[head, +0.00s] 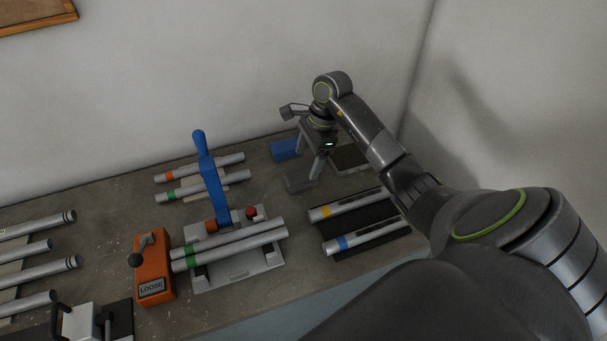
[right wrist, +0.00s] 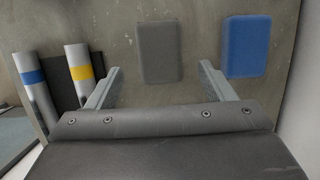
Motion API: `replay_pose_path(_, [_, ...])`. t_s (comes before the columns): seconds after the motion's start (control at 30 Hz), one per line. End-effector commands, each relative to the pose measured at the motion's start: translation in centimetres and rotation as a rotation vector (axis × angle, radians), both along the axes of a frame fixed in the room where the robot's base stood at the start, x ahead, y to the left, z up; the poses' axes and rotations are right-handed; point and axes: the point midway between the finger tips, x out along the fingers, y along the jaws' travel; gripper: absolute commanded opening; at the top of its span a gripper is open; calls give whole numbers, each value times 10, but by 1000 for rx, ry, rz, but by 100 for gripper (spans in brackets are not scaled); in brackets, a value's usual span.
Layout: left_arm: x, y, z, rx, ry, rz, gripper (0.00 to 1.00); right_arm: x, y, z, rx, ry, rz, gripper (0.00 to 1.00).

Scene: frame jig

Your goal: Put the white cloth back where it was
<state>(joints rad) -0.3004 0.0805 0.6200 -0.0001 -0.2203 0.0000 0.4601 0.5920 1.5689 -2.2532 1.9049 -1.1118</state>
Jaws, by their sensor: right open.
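I cannot make out a white cloth in either view. A flat grey pad (head: 300,183) lies on the bench below my right gripper (head: 308,154). The fingers hold nothing. A blue pad (head: 285,149) lies behind the grey one, and it also shows in the right wrist view (right wrist: 247,47), beyond the right finger. My left gripper is out of view.
Tubes with yellow (head: 347,205) and blue (head: 362,237) bands lie on a dark rack. A fixture with a blue lever (head: 212,180) holds two tubes. An orange box (head: 153,268) reads LOOSE. A dark tray (head: 351,158) sits by the wall. More tubes lie left.

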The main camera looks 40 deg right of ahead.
Motion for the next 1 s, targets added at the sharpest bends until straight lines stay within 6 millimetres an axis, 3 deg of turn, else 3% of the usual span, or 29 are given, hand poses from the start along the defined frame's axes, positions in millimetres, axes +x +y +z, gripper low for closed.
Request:
replay_pose_path(0.17, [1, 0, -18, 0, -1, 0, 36, -1, -10, 32, -3, -5, 1, 76])
replay_pose_path(0.33, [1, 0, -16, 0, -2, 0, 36, -3, -15, 54, 0, -1, 0, 76])
replay_pose_path(1.0, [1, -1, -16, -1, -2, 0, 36, -4, -16, 59, 1, 1, 0, 76])
